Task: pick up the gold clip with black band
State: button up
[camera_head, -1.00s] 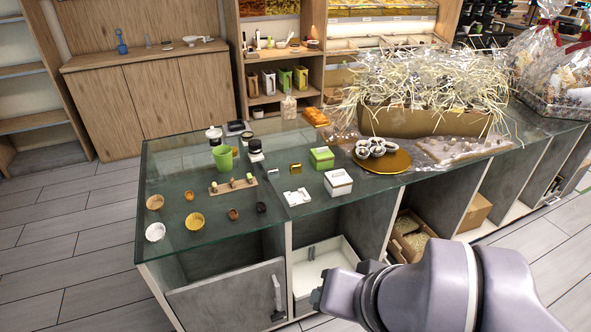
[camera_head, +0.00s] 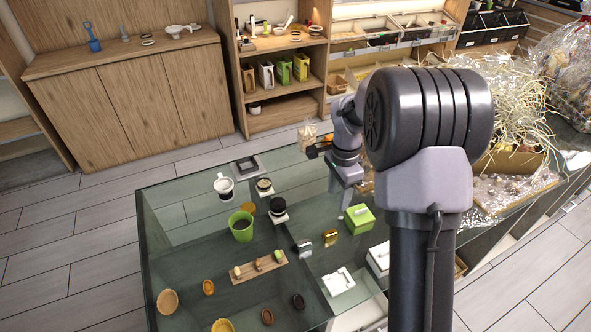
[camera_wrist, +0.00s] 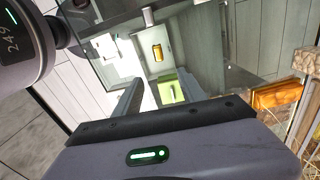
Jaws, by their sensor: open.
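The gold clip (camera_head: 331,237) lies on the glass counter, left of the green box (camera_head: 358,219); its black band is too small to make out. A similar silver clip (camera_head: 304,247) lies just left of it. In the wrist view the gold clip (camera_wrist: 157,52) shows ahead of my fingers, with the silver clip (camera_wrist: 148,15) beyond it. My gripper (camera_wrist: 164,90) is open and empty, with the green box (camera_wrist: 172,88) seen between its fingers. In the head view my gripper (camera_head: 344,188) is above the counter, behind the gold clip and apart from it.
A white box (camera_head: 378,258) and a white holder (camera_head: 338,281) stand in front of the clips. A green mug (camera_head: 241,226) and a wooden rack (camera_head: 258,267) are to the left. An orange packet (camera_wrist: 276,95) lies right of my gripper. My arm hides part of the counter.

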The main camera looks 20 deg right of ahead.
jog(key=b, duration=0.5)
send_near(330, 232)
jog(key=f, duration=0.3)
jog(key=d+f, duration=0.1)
jog(key=f, duration=0.1)
jog(key=shift+s+d+f, duration=0.1)
jog(key=shift+s+f, duration=0.1)
jog(key=shift+s, duration=0.1)
jog(key=f+b, duration=0.1)
jog(key=f, duration=0.1)
jog(key=a+f+b, duration=0.1)
jog(key=f, duration=0.2)
jog(key=shift+w+f, duration=0.15)
jog(key=shift+w, duration=0.05)
jog(key=shift+c, duration=1.1)
grip_shut()
